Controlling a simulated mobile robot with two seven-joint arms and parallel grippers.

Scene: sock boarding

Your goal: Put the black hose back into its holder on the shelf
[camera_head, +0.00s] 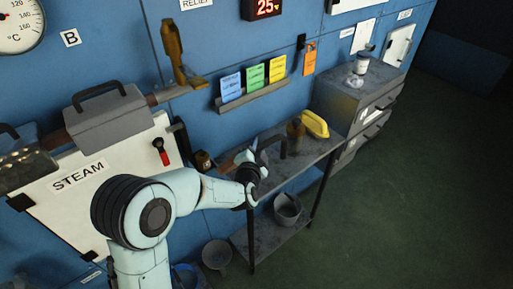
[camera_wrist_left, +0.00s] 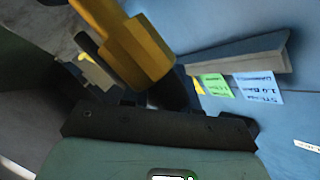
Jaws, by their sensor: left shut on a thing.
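My left gripper (camera_head: 257,164) is over the near left part of the shelf (camera_head: 290,171) in the head view. It is shut on the black hose, whose dark part (camera_wrist_left: 170,94) shows at the jaws in the left wrist view. A brass hexagonal fitting (camera_wrist_left: 138,52) extends from it, close to the camera. In the head view a dark curved piece (camera_head: 273,141) shows beside the gripper, probably the hose. A brownish upright piece (camera_head: 295,135) stands just beyond it. I cannot make out the holder clearly. My right gripper is out of view.
Colored cards (camera_head: 254,78) stand in a wall rack above. A grey bucket (camera_head: 288,209) sits on the lower tier. A grey cabinet (camera_head: 355,100) stands right of the shelf. The green floor at right is clear.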

